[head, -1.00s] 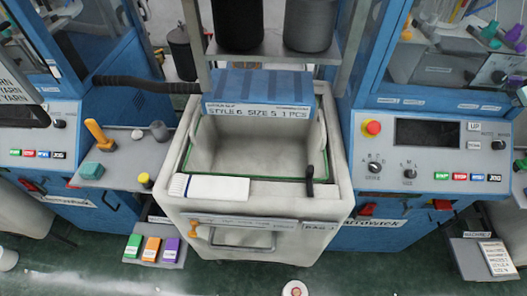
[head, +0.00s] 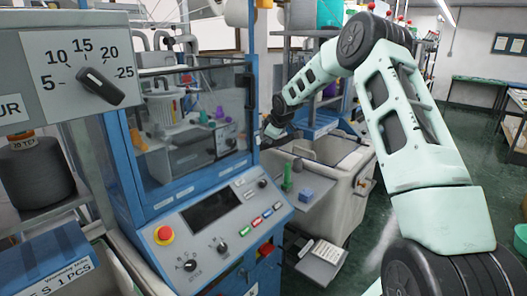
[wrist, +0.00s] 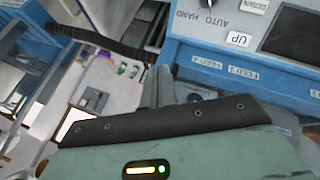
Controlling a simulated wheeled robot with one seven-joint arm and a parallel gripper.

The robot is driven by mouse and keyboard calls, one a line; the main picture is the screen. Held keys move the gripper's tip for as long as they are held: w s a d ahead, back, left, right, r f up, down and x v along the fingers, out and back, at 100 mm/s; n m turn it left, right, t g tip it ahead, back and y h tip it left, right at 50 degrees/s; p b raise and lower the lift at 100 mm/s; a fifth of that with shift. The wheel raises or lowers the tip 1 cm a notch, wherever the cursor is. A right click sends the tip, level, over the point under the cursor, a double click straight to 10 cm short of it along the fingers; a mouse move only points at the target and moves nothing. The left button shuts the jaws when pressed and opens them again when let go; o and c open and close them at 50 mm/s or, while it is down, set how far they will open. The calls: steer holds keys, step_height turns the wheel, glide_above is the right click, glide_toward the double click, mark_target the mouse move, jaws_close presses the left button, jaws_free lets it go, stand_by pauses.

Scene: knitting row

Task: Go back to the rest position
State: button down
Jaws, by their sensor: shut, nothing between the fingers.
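My arm (head: 425,150) reaches in from the right side of the head view, bent high at the elbow. Its far end goes down to my gripper (head: 268,137), small beside the edge of the blue machine's glass front. In the wrist view my gripper (wrist: 160,88) shows two grey fingers held together, with nothing between them. They lie in front of the blue machine's lower edge, which appears turned over there. I cannot tell the exact gap between the fingers and the machine.
The blue machine (head: 170,215) has a dark screen (head: 212,208) and a red button (head: 163,234). A side shelf (head: 300,212) holds a green piece and a blue block (head: 306,196). A pale bin (head: 360,190) stands behind. A black hose (wrist: 95,38) crosses the wrist view. Green floor (head: 375,235) is open at right.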

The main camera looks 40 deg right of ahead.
steer(key=shift+s+d+r, duration=0.25)
steer(key=shift+d+r, duration=0.05)
steer(key=shift+r, duration=0.25)
steer(key=shift+s+d+r, duration=0.25)
steer(key=shift+d+r, duration=0.05)
steer(key=shift+r, duration=0.2)
steer(key=s+a+f+n+g+y+b, duration=0.1)
steer(key=s+a+b, duration=0.15)
steer(key=a, duration=0.85)
steer(key=s+a+g+y+b, duration=0.1)
steer(key=s+a, duration=0.2)
steer(key=a, duration=0.9)
steer(key=s+a+f+g+y+b, duration=0.1)
steer(key=s+a+f+b, duration=0.1)
steer(key=s+a, duration=1.05)
steer(key=s+a+f+g+b, duration=0.1)
steer(key=s+a+f, duration=0.1)
steer(key=s, duration=0.7)
steer(key=s+a+f+g+b, duration=0.1)
steer(key=s+a, duration=0.3)
steer(key=s, duration=0.6)
steer(key=s+a+f+g+b, duration=0.1)
steer(key=s+a+f+g, duration=0.1)
steer(key=s, duration=0.8)
steer(key=shift+s+a+f+n+h, duration=0.2)
steer(key=shift+a+f+n+h, duration=0.15)
steer(key=shift+a, duration=0.25)
